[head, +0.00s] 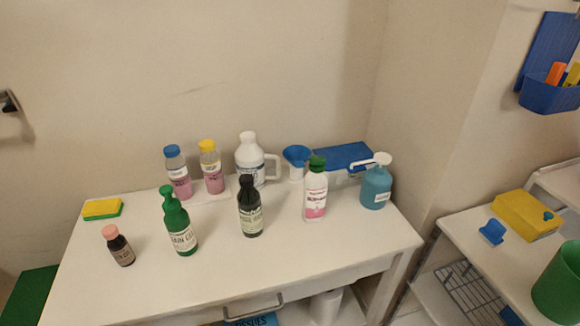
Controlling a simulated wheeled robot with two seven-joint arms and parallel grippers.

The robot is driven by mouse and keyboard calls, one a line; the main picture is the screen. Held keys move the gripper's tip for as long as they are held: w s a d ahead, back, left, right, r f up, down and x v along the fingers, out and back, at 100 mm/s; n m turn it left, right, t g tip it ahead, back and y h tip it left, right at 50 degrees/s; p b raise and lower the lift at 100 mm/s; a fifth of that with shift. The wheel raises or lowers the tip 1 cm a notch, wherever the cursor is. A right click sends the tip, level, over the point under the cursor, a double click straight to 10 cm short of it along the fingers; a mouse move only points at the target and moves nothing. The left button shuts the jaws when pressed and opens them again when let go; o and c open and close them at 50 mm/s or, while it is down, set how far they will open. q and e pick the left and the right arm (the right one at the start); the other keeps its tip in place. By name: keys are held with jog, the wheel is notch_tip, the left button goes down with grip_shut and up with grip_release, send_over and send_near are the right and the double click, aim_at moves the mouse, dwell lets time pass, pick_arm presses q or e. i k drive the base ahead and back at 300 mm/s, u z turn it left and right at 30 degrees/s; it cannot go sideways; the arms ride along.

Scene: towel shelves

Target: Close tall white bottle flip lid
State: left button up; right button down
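A tall white bottle (316,192) with a pink and white label stands upright near the right part of the white table (210,281). Its green lid (317,162) sits on top; at this size I cannot tell whether the flip part is open or shut. A white jug-like bottle (248,152) with a side handle and white cap stands further back, near the wall. Neither of my grippers is in view.
A dark bottle (249,209), a green bottle (181,229), a small brown bottle (119,250) and a blue pump bottle (376,189) stand on the table. A blue funnel (296,155) is behind the white bottle. The table's front is clear.

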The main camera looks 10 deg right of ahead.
aim_at(314, 161)
jog(key=z, duration=0.05)
jog(key=k, duration=0.25)
jog(key=u, duration=0.9)
jog(key=i, duration=0.75)
jog(key=z, duration=0.75)
